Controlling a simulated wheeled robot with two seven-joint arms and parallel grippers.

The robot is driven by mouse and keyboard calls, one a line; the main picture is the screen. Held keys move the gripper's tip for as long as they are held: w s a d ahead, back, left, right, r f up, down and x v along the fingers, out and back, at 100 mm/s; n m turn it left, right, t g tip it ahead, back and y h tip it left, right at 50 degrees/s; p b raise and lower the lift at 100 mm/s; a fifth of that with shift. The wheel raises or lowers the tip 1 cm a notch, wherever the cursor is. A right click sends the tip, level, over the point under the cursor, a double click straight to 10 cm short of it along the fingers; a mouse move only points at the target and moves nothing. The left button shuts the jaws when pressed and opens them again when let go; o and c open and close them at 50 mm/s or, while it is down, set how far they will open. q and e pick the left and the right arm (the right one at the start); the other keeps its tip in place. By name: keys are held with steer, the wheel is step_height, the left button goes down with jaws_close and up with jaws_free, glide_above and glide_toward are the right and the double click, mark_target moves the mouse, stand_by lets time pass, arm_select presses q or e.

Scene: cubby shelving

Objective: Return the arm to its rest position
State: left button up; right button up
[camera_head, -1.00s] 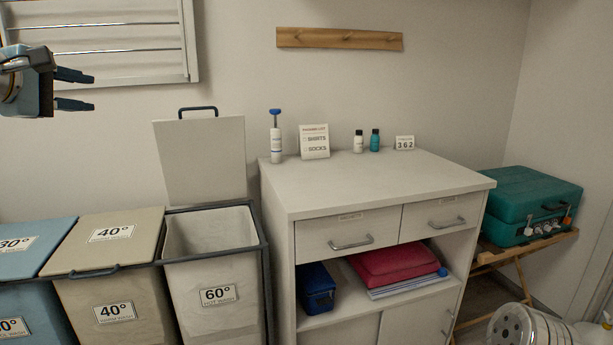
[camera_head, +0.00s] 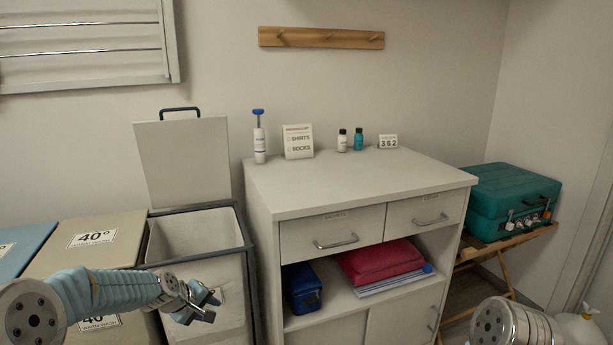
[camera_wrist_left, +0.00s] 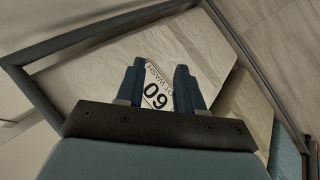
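My left gripper (camera_head: 209,307) is low at the left of the head view, in front of the 60° hamper (camera_head: 233,270). In the left wrist view its two dark fingers (camera_wrist_left: 161,88) are apart with nothing between them. The hamper's 60° label (camera_wrist_left: 158,88) shows beyond the fingers. My left arm (camera_head: 105,291) reaches in from the lower left and covers part of the 40° hamper. The hamper's lid (camera_head: 182,160) stands open. My right gripper is not in view.
A grey cabinet (camera_head: 350,183) stands right of the hampers, with a pump bottle (camera_head: 259,142), a sign and small bottles on top. A red folded item (camera_head: 380,262) and blue box (camera_head: 302,288) sit on its shelf. A teal case (camera_head: 512,202) is at right.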

arm_select(q)
steer(key=s+d+f+m+g, duration=0.2)
steer(key=s+d+f, duration=0.3)
steer(key=s+f, duration=0.4)
steer(key=s+d+f+m+g, duration=0.2)
steer(key=s+d+f, duration=0.2)
steer(key=s+f, duration=0.5)
steer(key=s+d+f+m+g, duration=0.1)
steer(key=s+d+f+m, duration=0.1)
steer(key=s, duration=0.6)
steer(key=s+d+f+m+g+h, duration=0.1)
steer(key=s+d+f, duration=0.3)
steer(key=s, duration=0.4)
steer(key=shift+f+m, duration=0.6)
steer(key=shift+f, duration=0.2)
